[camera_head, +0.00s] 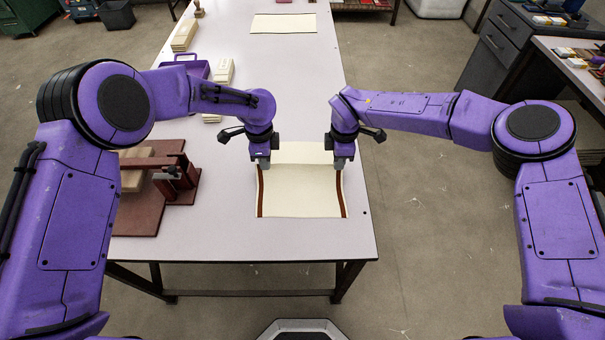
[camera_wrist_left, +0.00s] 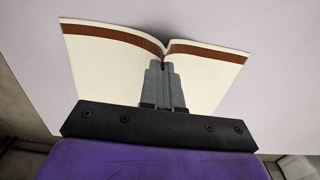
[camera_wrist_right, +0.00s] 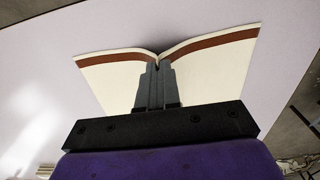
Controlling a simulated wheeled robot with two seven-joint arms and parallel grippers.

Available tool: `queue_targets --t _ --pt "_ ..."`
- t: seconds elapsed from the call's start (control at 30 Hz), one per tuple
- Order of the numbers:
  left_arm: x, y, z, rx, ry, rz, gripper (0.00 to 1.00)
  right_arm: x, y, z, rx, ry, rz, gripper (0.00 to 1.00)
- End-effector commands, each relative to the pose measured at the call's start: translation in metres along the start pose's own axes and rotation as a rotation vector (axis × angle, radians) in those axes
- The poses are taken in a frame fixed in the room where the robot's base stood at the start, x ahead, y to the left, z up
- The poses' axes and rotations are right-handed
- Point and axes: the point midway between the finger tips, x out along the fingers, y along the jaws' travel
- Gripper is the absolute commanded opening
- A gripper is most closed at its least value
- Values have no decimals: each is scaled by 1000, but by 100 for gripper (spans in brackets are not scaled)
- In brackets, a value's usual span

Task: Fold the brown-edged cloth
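The cream cloth (camera_head: 300,192) with brown edge bands lies near the front of the table, its bands along its left and right sides. My left gripper (camera_head: 263,163) is at the left band, and my right gripper (camera_head: 340,162) is at the right band. In the left wrist view the fingers (camera_wrist_left: 162,68) are shut and the cloth (camera_wrist_left: 105,65) dips to a pinched point between them. In the right wrist view the fingers (camera_wrist_right: 156,66) are likewise shut on the brown-banded edge of the cloth (camera_wrist_right: 215,70). The cloth's far part is partly hidden behind my grippers.
A dark red press-like stand (camera_head: 150,205) is on the table's left. A purple tray (camera_head: 190,68) and cream stacks (camera_head: 224,70) stand further back on the left. Another flat cream piece (camera_head: 283,23) lies at the far end. The table is clear between it and my grippers.

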Motion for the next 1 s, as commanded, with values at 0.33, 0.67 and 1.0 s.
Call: queue_targets --t 0.33,0.67,1.0 --pt "-40 0 0 0 0 -1 0 -40 0 -1 1 1 1 0" --pt "-119 0 2 -1 0 0 0 -119 0 -4 0 1 0 0" --pt "-161 0 4 0 0 1 0 -161 0 -6 0 0 0 0"
